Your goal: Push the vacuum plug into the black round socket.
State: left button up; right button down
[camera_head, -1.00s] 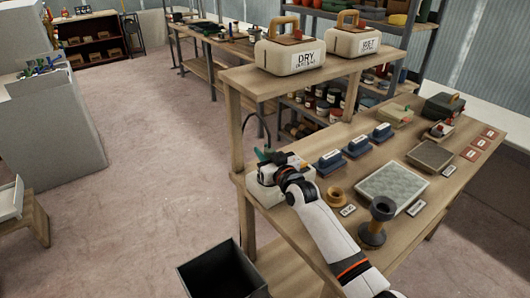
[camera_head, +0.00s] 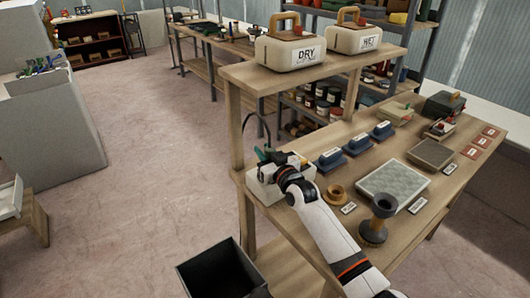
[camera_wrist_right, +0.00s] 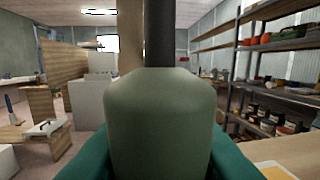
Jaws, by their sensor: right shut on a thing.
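My right gripper (camera_head: 264,155) is at the near left corner of the workbench, beside the wooden post, with its teal fingers partly hidden by my own wrist. In the right wrist view, the teal fingers are shut on a grey-green plug body (camera_wrist_right: 162,125), one on each side. A thick black cable (camera_wrist_right: 159,40) comes out of its far end. In the head view, a thin black cable (camera_head: 252,116) arcs up from the gripper. I cannot make out the black round socket in either view, nor whether the plug touches it. My left gripper is not in view.
The workbench holds blue blocks (camera_head: 357,145), a grey pad (camera_head: 393,183), a brass ring (camera_head: 336,193) and a dark flared stand (camera_head: 376,225) near my right arm. Two cream canisters (camera_head: 290,52) stand on the upper shelf. A black open bin (camera_head: 222,272) stands on the floor.

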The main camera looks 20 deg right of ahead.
jog(key=shift+s+a+f, duration=0.1)
jog(key=shift+s+f, duration=0.05)
jog(key=shift+f, duration=0.65)
jog(key=c, duration=1.3)
grip_release()
jog(key=shift+o, duration=1)
jog(key=shift+r, duration=0.25)
